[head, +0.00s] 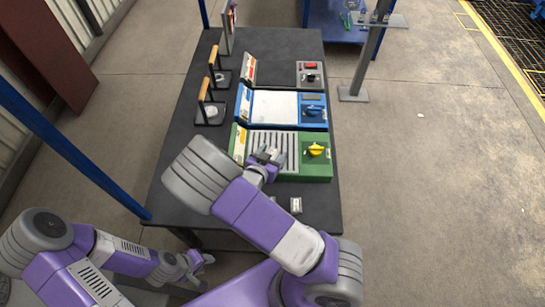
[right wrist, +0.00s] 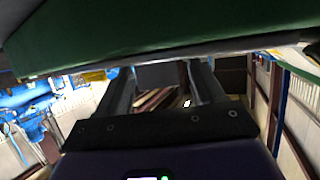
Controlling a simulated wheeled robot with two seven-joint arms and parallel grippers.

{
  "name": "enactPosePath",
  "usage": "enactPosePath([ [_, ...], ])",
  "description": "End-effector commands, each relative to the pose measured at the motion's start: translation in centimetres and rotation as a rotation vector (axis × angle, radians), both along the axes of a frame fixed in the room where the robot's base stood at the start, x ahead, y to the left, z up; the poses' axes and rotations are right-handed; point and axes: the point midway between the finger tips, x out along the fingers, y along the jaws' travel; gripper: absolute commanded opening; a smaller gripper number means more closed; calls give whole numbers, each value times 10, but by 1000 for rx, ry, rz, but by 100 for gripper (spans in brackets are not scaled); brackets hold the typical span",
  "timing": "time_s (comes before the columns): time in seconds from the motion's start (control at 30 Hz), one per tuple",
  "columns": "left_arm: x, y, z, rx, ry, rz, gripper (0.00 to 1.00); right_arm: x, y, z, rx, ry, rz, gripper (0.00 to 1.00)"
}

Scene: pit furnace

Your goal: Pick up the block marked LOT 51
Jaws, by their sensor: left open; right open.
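A small grey block (head: 296,205) lies on the dark table near its front right; its marking is too small to read, so I cannot tell whether it is LOT 51. My right gripper (head: 266,156) is open over the front green unit, beyond and left of that block. In the right wrist view its two fingers (right wrist: 163,88) are apart, with a dark grey surface between them that I cannot identify. My left gripper (head: 200,261) is open, low and in front of the table's left front corner, away from the block.
The green unit (head: 318,171) has a yellow knob and a slatted top. Behind it stand a blue unit (head: 312,125) and a grey unit (head: 309,82). Wooden-handled stands (head: 205,90) are at left. A metal post (head: 368,55) stands right of the table.

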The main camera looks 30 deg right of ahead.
Motion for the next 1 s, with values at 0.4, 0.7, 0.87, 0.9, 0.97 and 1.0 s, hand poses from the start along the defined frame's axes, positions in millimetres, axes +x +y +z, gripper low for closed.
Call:
enactPosePath([
  [0.4, 0, 0, 0, 0, 0, 0, 43, 1, 0, 0, 1, 0, 1, 38],
  [0.7, 0, 0, 0, 0, 0, 0, 43, 1, 0, 0, 1, -1, 1, 0],
  [0.87, 0, 0, 0, 0, 0, 0, 43, 1, 0, 1, 1, -1, 1, 0],
  [0.9, 0, 0, 1, 0, 0, 0, 43, 1, 0, 2, 1, -1, 1, 0],
  [0.97, 0, 0, 4, 0, 0, 0, 43, 1, 0, 7, 2, -2, 1, 0],
  [1.0, 0, 0, 7, 0, 0, 0, 43, 1, 0, 12, 2, -3, 1, 0],
])
